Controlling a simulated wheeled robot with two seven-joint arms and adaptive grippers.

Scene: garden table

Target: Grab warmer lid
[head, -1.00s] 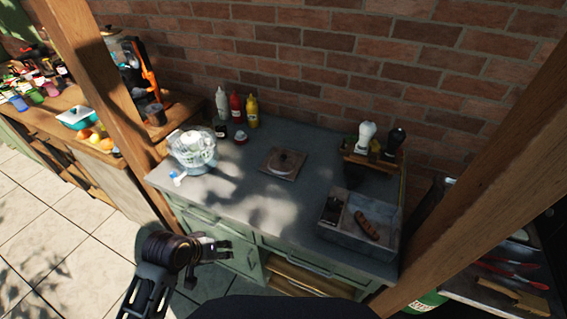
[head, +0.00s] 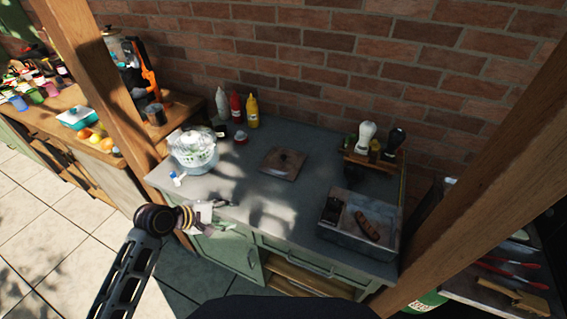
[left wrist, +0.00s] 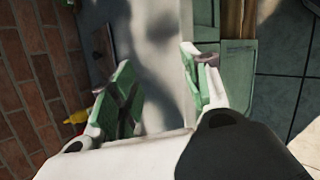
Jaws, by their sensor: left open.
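The warmer lid (head: 283,164), a dark brown square plate with a small knob on top, lies flat near the middle of the grey counter (head: 270,215). My left gripper (head: 224,206) is open and empty near the counter's front edge, in front and to the left of the lid. In the left wrist view the spread fingers (left wrist: 162,78) have green pads, with only grey counter between them. A brown edge, probably the lid, shows in that view (left wrist: 103,45) beyond the left finger, mostly cut off. My right gripper is not in view.
A clear bowl (head: 193,150) stands left of the lid. Bottles (head: 235,107) stand behind it by the brick wall. A metal tray with a sausage (head: 367,227) and a wooden rack with shakers (head: 372,158) stand to the right. Wooden posts flank the counter.

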